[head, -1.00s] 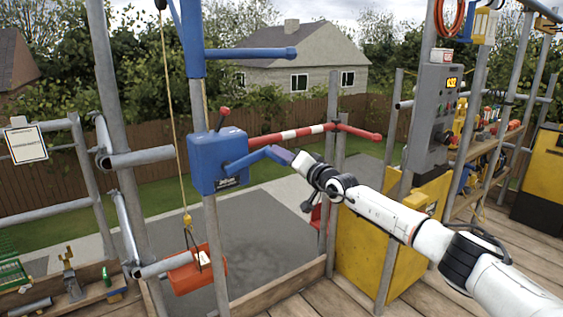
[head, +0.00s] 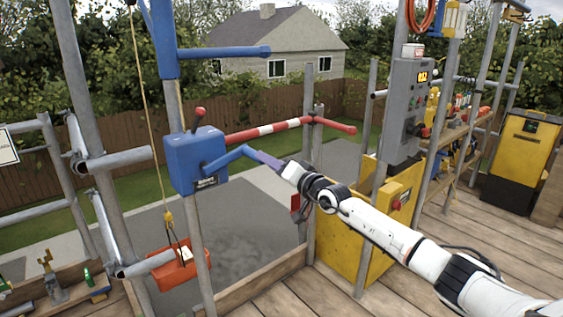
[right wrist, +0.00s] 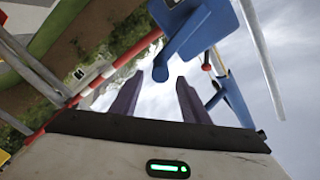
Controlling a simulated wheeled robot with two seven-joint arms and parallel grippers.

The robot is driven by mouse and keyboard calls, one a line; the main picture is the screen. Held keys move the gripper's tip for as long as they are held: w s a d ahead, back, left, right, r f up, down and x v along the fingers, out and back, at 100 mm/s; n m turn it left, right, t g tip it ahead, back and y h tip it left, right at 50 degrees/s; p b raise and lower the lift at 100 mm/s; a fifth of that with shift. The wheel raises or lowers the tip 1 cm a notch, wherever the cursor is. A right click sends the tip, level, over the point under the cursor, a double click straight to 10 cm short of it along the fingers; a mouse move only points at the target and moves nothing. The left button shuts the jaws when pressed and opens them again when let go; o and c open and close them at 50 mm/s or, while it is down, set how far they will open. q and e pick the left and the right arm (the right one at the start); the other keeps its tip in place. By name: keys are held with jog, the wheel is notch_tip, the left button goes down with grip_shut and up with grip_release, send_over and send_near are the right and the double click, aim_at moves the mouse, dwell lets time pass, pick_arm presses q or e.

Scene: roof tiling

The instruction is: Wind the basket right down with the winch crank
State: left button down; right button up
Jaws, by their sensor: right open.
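The blue winch box (head: 196,160) is fixed to a scaffold pole, with a red-knobbed lever on top. Its blue crank (head: 226,158) sticks out to the right and its end lies at my right gripper (head: 256,156). In the right wrist view, my right gripper (right wrist: 157,82) has its two purple fingers apart. The rounded blue crank end (right wrist: 161,72) shows between or just beyond the fingertips; contact cannot be told. The orange-red basket (head: 180,268) hangs from a yellow rope and hook, left of the pole. My left gripper is out of view.
A red-and-white bar (head: 270,130) runs behind the crank. A grey control box (head: 405,105) stands on a pole at right, above a yellow panel (head: 340,235). A wooden edge board (head: 255,280) borders the deck. A blue arm (head: 225,52) juts out above the winch.

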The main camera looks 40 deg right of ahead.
jog(key=s, duration=0.4)
jog(key=shift+s+d+p, duration=0.1)
jog(key=shift+s+p, duration=0.2)
jog(key=shift+s, duration=0.05)
